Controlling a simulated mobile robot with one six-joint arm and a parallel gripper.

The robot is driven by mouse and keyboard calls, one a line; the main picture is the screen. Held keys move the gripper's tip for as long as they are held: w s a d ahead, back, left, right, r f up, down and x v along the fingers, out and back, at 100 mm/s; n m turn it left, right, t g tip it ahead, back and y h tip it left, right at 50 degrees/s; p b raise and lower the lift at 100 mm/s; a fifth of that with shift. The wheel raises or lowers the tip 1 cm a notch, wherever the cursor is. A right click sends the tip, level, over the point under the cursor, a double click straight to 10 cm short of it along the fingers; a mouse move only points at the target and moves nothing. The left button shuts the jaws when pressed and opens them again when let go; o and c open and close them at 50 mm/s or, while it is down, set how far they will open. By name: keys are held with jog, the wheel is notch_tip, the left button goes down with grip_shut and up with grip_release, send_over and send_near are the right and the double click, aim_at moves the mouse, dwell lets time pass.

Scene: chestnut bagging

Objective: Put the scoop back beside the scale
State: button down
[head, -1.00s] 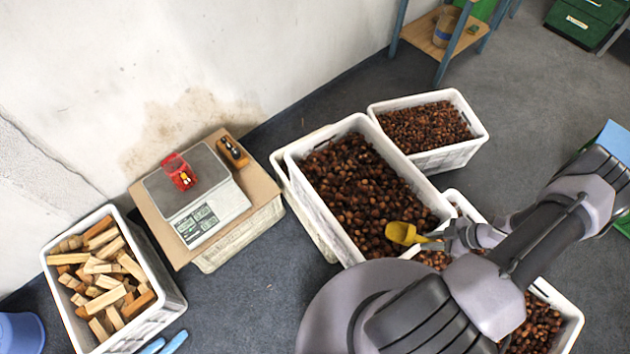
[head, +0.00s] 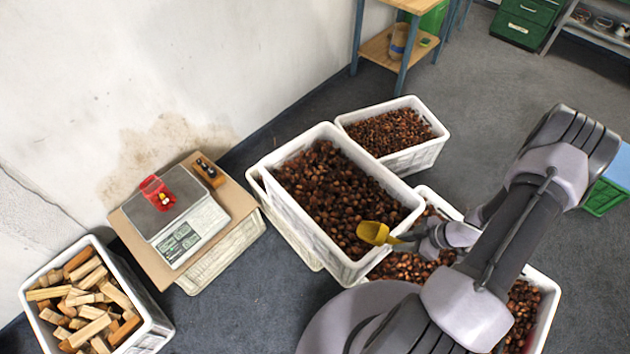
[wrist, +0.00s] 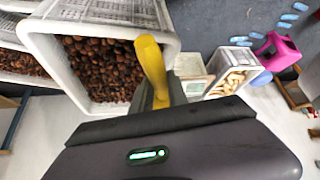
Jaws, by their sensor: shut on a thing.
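The yellow scoop (head: 374,232) is held in my gripper (head: 412,238), its bowl over the near right corner of the large chestnut crate. In the wrist view the scoop (wrist: 152,66) sticks out past the dark gripper body, and the fingertips are mostly hidden. The scale (head: 176,215) stands on a cardboard sheet (head: 236,200) on an upturned pale crate, left of the chestnut crate and well apart from the scoop. A red net bag (head: 158,194) with something yellow and white sits on the scale's plate. A wooden block with dark tools (head: 208,172) lies behind the scale on the cardboard.
The large chestnut crate (head: 268,164) stands between my gripper and the scale. Another chestnut crate (head: 428,108) is behind it, and one (head: 546,312) is under my arm. A wood-filled crate (head: 152,318) is at lower left. Floor (head: 262,285) before the scale is clear.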

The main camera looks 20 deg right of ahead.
jog(key=w+a+r+m+h, duration=0.1)
jog(key=w+a+r+m, duration=0.2)
jog(key=r, duration=0.7)
jog(key=w+a+r+m+t+h, duration=0.1)
jog(key=w+a+r+m+h, duration=0.1)
jog(key=w+a+r, duration=0.5)
jog(key=w+a+r+m+t+h, duration=0.1)
jog(key=w+a+r+m, duration=0.4)
jog(key=a+r, duration=0.6)
notch_tip(320, 180, up, 2)
jog(key=shift+w+r+h, duration=0.1)
jog(key=shift+w+h, duration=0.3)
jog(key=shift+h, duration=0.1)
